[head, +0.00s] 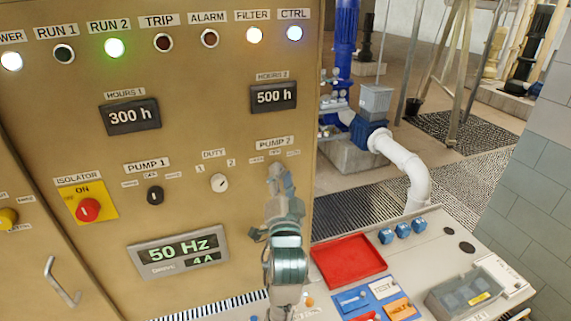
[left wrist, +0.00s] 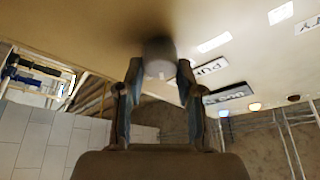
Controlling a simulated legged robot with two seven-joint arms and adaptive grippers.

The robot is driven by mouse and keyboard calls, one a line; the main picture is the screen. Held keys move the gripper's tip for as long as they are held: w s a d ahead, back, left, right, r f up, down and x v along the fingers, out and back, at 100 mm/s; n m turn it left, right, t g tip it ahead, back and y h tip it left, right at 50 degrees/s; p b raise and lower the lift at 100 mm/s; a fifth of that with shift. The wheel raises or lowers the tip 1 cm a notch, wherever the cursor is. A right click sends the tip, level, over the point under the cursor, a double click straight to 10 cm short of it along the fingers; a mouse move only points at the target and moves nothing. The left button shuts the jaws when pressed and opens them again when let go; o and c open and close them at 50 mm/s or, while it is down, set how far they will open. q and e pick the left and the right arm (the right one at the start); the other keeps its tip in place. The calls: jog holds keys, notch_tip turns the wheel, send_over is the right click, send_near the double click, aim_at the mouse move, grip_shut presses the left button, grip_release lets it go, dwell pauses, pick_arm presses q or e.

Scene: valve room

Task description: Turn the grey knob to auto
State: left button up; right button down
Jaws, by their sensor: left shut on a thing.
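My left gripper (head: 279,180) is at the cabinet front, just below the PUMP 2 label (head: 275,143), and covers the knob there in the head view. In the left wrist view, the blurred grey knob (left wrist: 159,60) sits between the fingertips of my left gripper (left wrist: 158,75), which is shut on it. The small position labels under PUMP 2 are too small to read, and the knob's pointer cannot be made out. My right gripper is not in view.
The black PUMP 1 knob (head: 155,195), pale DUTY knob (head: 219,183) and red isolator (head: 88,210) are to the left on the same panel. Below right, a desk holds a red tray (head: 347,262) and blue blocks (head: 403,230). Pipes stand beyond the cabinet's right edge.

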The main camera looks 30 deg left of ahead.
pick_arm(q)
jog(key=shift+a+f+m+h+p, duration=0.2)
jog(key=shift+m+h+p, duration=0.3)
jog(key=shift+m+p, duration=0.7)
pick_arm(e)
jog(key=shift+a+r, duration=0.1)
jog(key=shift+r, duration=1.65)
pick_arm(q)
jog(key=o, duration=1.2)
jog(key=shift+w+a, duration=0.2)
jog(key=shift+a, duration=0.05)
jog(key=shift+c, duration=0.2)
jog(key=shift+w+a+f, duration=0.15)
jog(key=shift+w+a, duration=0.05)
jog(key=shift+a, duration=0.2)
jog(key=shift+s, duration=0.15)
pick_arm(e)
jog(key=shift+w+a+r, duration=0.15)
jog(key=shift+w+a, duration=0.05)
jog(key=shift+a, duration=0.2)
pick_arm(q)
jog(key=shift+d, duration=0.15)
